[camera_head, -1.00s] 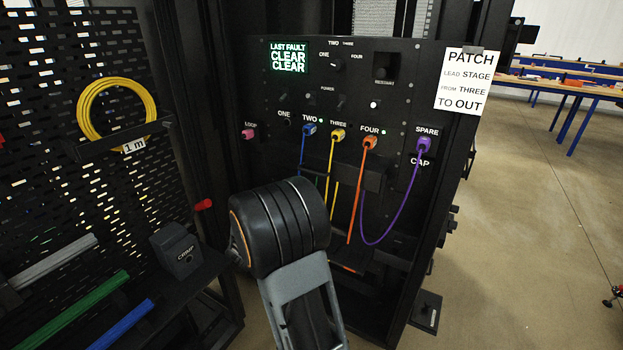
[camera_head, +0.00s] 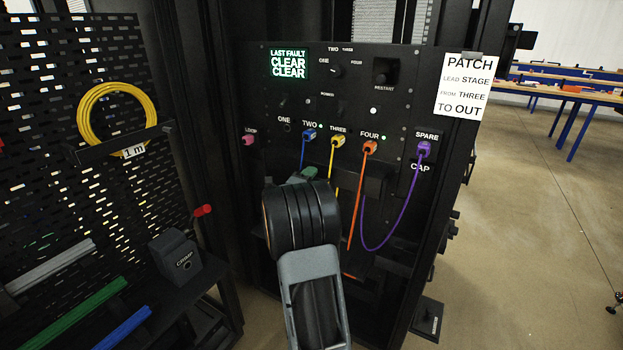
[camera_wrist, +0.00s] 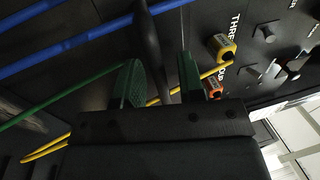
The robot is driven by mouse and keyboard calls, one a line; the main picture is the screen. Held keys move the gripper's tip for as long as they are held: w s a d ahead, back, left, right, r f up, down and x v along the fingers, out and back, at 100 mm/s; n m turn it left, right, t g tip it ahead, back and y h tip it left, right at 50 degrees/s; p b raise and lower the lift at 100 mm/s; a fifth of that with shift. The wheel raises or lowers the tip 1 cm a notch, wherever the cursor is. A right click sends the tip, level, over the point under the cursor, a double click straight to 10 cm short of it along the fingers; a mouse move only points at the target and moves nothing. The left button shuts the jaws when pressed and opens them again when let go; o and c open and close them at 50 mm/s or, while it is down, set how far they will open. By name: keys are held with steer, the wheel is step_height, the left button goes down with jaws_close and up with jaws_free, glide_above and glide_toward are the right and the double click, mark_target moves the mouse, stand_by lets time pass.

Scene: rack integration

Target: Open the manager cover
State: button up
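The black rack panel (camera_head: 290,105) carries labelled ports with plugged cables. Below the ports, a dark boxy part (camera_head: 372,182), which may be the manager cover, sits behind the cables; dark on dark, I cannot tell whether it is open or shut. My gripper (camera_head: 306,175) is in front of the panel under the TWO port, largely hidden by my wrist. In the wrist view, my gripper's (camera_wrist: 158,82) two green fingers stand apart. A dark rounded bar (camera_wrist: 147,40) shows in the gap between them; I cannot tell whether they touch it.
Blue (camera_head: 303,152), yellow (camera_head: 337,160), orange (camera_head: 357,205) and purple (camera_head: 407,205) cables hang close to my gripper. A pegboard with a yellow cable coil (camera_head: 82,118) and a crimp block (camera_head: 175,257) stand at left. Open floor lies at right.

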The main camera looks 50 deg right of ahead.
steer(key=shift+d, duration=0.1)
jaws_close()
stand_by(0.3)
